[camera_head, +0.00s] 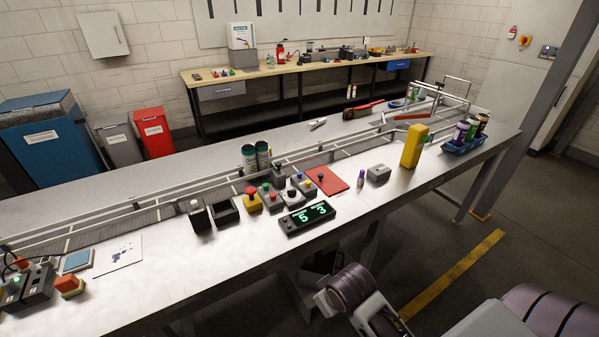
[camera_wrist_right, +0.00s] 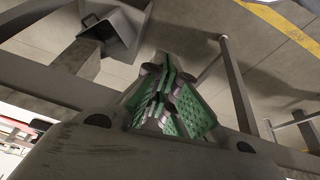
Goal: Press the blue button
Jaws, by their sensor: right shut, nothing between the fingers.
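In the head view a small blue button (camera_head: 299,176) appears to sit on one of the small grey button boxes near the middle of the long metal table (camera_head: 130,285). Boxes with red, black and yellow parts crowd around it, so its base is partly hidden. My right gripper (camera_wrist_right: 170,100) shows in the right wrist view, its green-padded fingers shut and empty, with table legs and floor around it. In the head view my right arm is at the bottom, in front of the table and well away from the button. My left gripper is in neither view.
A yellow box with a red button (camera_head: 252,203), a black display (camera_head: 307,218) with green digits and a red plate (camera_head: 327,181) are close by. A conveyor with rails (camera_head: 170,200) runs behind. A tall yellow block (camera_head: 414,146) stands to the right. The table's front strip is mostly clear.

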